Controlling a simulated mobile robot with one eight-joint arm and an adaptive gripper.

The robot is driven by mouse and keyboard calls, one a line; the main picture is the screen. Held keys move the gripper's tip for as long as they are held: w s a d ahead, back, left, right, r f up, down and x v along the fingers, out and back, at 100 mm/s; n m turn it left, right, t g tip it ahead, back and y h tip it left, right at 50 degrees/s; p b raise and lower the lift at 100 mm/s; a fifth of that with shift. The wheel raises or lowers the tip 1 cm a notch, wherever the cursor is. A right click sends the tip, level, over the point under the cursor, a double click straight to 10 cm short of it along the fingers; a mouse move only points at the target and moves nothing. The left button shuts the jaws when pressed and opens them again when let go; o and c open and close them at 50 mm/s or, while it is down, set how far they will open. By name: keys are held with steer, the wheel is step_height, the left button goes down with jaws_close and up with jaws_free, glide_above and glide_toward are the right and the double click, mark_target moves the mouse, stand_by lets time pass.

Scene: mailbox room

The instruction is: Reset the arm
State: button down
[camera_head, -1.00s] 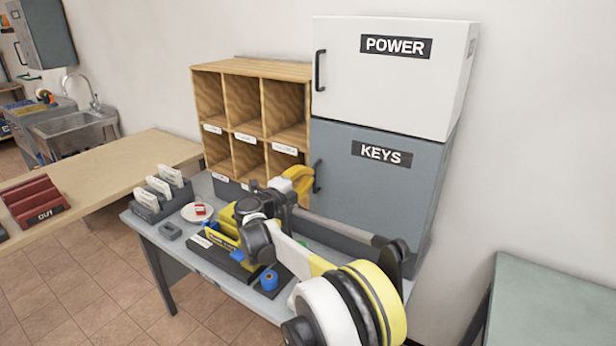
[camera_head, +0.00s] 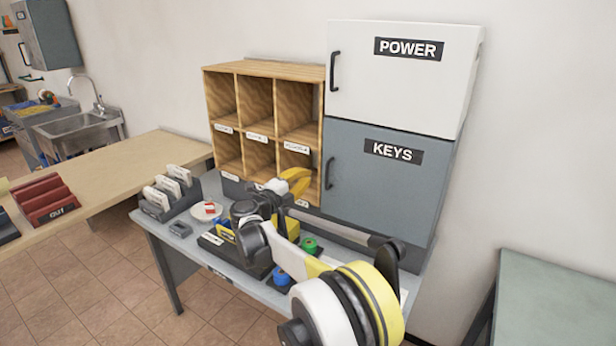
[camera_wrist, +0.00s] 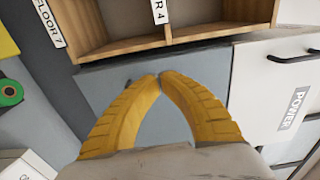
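My arm reaches over the grey table (camera_head: 215,272) in the head view. My gripper (camera_head: 303,178) has yellow fingers and is in front of the lower right of the wooden pigeonhole shelf, near the cabinet's edge. In the wrist view my gripper (camera_wrist: 159,77) shows both yellow fingers bent inward, tips together or almost touching. Nothing shows between them. The wooden shelf (camera_wrist: 190,35), with floor labels, lies beyond the tips.
The white POWER cabinet (camera_head: 385,80) stands on the grey KEYS cabinet (camera_head: 370,185), both doors shut. Stamp-like blue (camera_head: 282,277) and green (camera_head: 309,244) round items, a card rack (camera_head: 160,207) and a small plate (camera_head: 203,213) are on the table. A bare greenish table (camera_head: 550,300) is at right.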

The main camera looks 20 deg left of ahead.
steer(key=s+a+p, duration=0.2)
steer(key=a, duration=0.5)
steer(key=w+d+r+n+t+y, duration=0.1)
steer(key=w+d+r+n+y, duration=0.1)
steer(key=d+r, duration=0.35)
steer(key=w+d+r+n+t+y+b, duration=0.1)
steer(key=w+d+r+n+y, duration=0.15)
steer(key=r, duration=0.65)
steer(key=w+d+r+n+t+y, duration=0.1)
steer(key=w+d+r+n+y, duration=0.15)
steer(key=r, duration=0.55)
steer(key=s+d+r+n+g+y, duration=0.1)
steer(key=s+d+r+n+y, duration=0.2)
steer(key=d, duration=0.4)
steer(key=s+d+r+n+g+y, duration=0.1)
steer(key=s+d+r+n+g, duration=0.1)
steer(key=d+r+n, duration=0.3)
steer(key=s+d+f+n+g+h, duration=0.2)
steer(key=s+d+f+g, duration=0.3)
steer(key=s+d+f, duration=1.1)
steer(key=s+d+f+n+g+h+b, duration=0.1)
steer(key=s+d+f+n+g+h, duration=0.2)
steer(key=s+d+f, duration=1.2)
steer(key=s+d+g+h, duration=0.2)
steer(key=s+d, duration=0.4)
steer(key=s, duration=0.2)
steer(key=shift+s+f+g, duration=0.25)
steer(key=shift+f+g, duration=0.05)
steer(key=shift+f, duration=0.05)
